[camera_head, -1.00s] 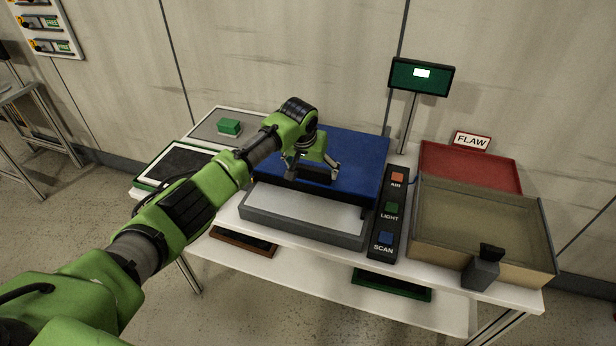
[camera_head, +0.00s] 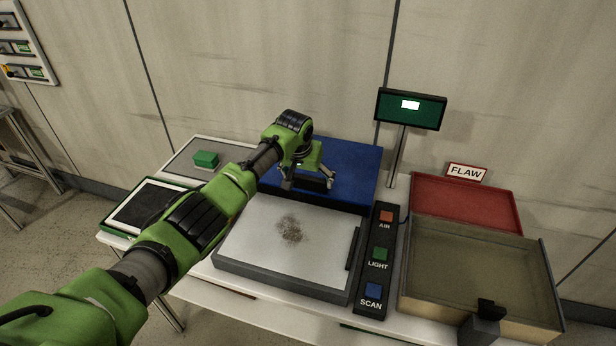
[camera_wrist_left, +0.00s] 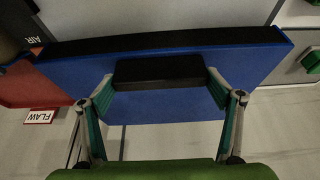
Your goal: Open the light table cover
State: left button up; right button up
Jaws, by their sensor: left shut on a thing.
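The blue light table cover (camera_head: 352,165) is slid or swung toward the back, and the white light table (camera_head: 312,250) lies bare in front of it with a dark speckled patch (camera_head: 291,229) on its surface. My left gripper (camera_head: 309,183) is at the cover's front edge, shut on its black handle. In the left wrist view the cover (camera_wrist_left: 100,90) spans the picture, and the black handle (camera_wrist_left: 160,72) sits between the two fingers of the left gripper (camera_wrist_left: 160,85). My right gripper is not in view.
A button panel (camera_head: 378,262) with AIR, LIGHT and SCAN stands right of the light table. Further right is an open box (camera_head: 475,255) with a red panel (camera_head: 465,203) and a FLAW sign (camera_head: 466,172). A screen on a post (camera_head: 411,108) stands behind. A green block (camera_head: 206,159) is at left.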

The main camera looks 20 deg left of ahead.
pick_arm(q)
jog(key=o, duration=1.6)
jog(key=v, duration=1.2)
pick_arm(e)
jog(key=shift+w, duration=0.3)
pick_arm(q)
jog(key=shift+f, duration=0.15)
